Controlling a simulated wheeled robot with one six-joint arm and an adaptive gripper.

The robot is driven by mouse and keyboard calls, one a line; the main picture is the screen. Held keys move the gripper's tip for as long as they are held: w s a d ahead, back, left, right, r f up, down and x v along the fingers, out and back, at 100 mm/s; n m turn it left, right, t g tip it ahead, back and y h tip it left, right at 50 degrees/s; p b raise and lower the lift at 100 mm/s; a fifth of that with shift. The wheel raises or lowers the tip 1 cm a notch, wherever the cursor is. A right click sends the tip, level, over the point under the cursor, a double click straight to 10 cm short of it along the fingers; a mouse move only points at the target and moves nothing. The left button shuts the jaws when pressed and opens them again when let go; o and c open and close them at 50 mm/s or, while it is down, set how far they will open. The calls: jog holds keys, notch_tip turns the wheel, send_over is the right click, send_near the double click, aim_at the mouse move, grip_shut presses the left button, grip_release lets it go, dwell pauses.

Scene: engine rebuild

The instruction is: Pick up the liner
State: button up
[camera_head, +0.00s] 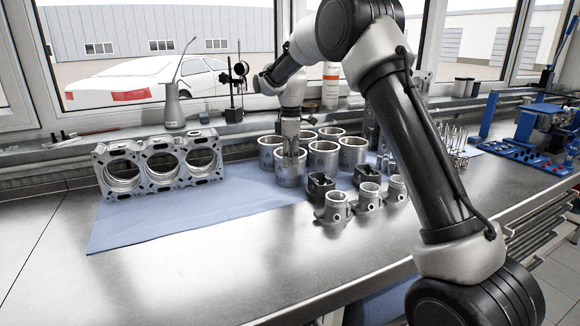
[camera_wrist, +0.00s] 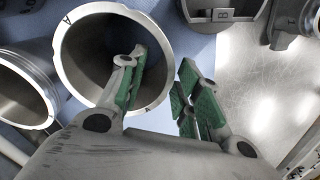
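Several metal liners stand together on the blue cloth at the back middle of the bench. The front liner (camera_head: 290,176) has my gripper (camera_head: 291,150) right at its top. In the wrist view a liner (camera_wrist: 75,50) marked A opens toward the camera. My gripper (camera_wrist: 165,88) is open, with green-padded fingers apart. The left finger reaches over or into the opening of this liner, and the right finger is outside it, over the cloth. The near rim passes between the fingers. I cannot tell whether either pad touches the wall.
A second liner (camera_wrist: 22,90) stands close on the left in the wrist view. An engine block (camera_head: 160,165) stands at the left. Black blocks (camera_head: 320,186) and metal housings (camera_head: 335,208) lie right of the liners. The blue cloth (camera_head: 170,215) is clear at front left.

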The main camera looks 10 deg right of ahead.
send_over(290, 188)
jog(key=f, duration=0.5)
jog(key=shift+w+f, duration=0.2)
jog(key=shift+f, duration=0.2)
grip_shut()
